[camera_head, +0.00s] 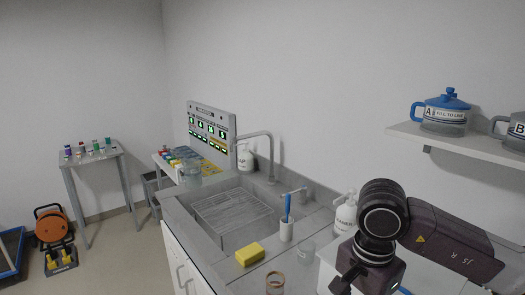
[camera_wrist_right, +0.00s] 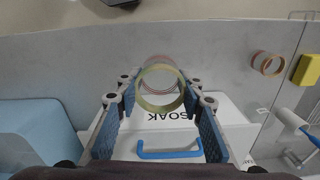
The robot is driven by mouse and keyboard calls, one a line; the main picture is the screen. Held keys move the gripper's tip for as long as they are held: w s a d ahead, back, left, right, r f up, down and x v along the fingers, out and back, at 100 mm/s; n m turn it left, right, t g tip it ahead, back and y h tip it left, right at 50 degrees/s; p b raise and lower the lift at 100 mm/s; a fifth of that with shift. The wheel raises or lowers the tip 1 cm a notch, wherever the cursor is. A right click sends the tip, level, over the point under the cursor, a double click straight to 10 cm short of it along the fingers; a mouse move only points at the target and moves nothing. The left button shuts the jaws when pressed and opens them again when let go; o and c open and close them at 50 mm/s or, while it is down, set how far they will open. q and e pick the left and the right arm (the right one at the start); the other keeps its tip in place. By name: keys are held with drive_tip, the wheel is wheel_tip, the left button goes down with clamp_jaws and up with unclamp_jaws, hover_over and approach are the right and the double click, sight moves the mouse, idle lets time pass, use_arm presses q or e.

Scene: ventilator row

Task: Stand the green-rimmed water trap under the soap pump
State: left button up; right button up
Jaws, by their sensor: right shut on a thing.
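My right gripper (camera_wrist_right: 160,105) is shut on the water trap (camera_wrist_right: 160,103), a clear cylinder with a yellow-green near rim, held between the blue finger pads. In the head view my right gripper (camera_head: 345,288) is at the bottom edge, and the held trap cannot be made out there. The soap pump (camera_head: 346,215) is a white bottle on the counter, right of the sink, just behind and left of my right wrist. My left gripper is in neither view.
A white SOAK box (camera_wrist_right: 150,122) with a blue handle lies below my gripper.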

drive_tip(key=s+d+f+n, duration=0.1)
drive_tip(key=s+f+n, duration=0.3)
drive_tip(key=s+n, duration=0.3)
drive_tip(key=shift+s+d+n, duration=0.25)
drive_tip(key=shift+s+n, duration=0.15)
drive_tip(key=shift+n, duration=1.8)
